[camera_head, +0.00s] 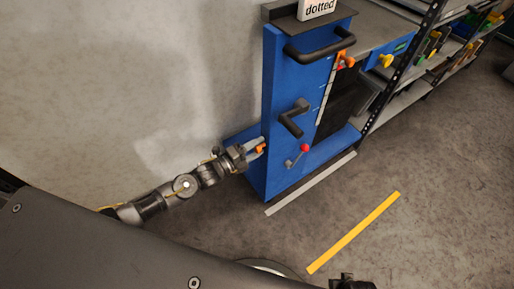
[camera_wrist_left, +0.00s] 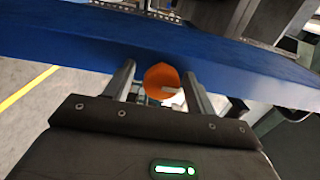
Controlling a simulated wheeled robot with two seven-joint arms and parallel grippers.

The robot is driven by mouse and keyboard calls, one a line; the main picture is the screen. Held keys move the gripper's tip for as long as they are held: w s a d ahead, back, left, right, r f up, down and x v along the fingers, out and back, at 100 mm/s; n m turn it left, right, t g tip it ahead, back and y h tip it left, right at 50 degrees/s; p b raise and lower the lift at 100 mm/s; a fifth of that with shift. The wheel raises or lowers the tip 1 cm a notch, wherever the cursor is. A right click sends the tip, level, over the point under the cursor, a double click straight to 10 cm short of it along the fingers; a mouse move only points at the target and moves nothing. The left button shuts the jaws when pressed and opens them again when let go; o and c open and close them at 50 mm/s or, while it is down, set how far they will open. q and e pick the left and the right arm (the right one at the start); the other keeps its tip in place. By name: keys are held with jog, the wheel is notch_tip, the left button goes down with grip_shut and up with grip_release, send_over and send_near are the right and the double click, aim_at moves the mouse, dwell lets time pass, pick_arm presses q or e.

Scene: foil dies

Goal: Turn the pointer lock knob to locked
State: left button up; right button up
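The orange pointer knob (camera_head: 260,148) is on the left side of the blue cabinet (camera_head: 283,165), low down. It also shows in the left wrist view (camera_wrist_left: 160,76), round, with a pale pointer mark at its lower right. My left gripper (camera_head: 256,148) reaches in from the left at the knob. In the left wrist view the two fingers (camera_wrist_left: 158,80) stand on either side of the knob, with a small gap showing, so they look open around it. The lock labels cannot be read. My right gripper is not visible.
The cabinet front carries black handles (camera_head: 293,118), a red-tipped lever (camera_head: 304,148) and an orange clamp (camera_head: 345,60). A sign reading "dotted" (camera_head: 319,8) stands on top. Shelving (camera_head: 420,70) is at right. The floor near the yellow stripe (camera_head: 353,232) is clear.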

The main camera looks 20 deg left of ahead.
pick_arm(q)
jog(key=v, duration=1)
jog(key=shift+s+a, duration=0.2)
jog(key=shift+s, duration=0.05)
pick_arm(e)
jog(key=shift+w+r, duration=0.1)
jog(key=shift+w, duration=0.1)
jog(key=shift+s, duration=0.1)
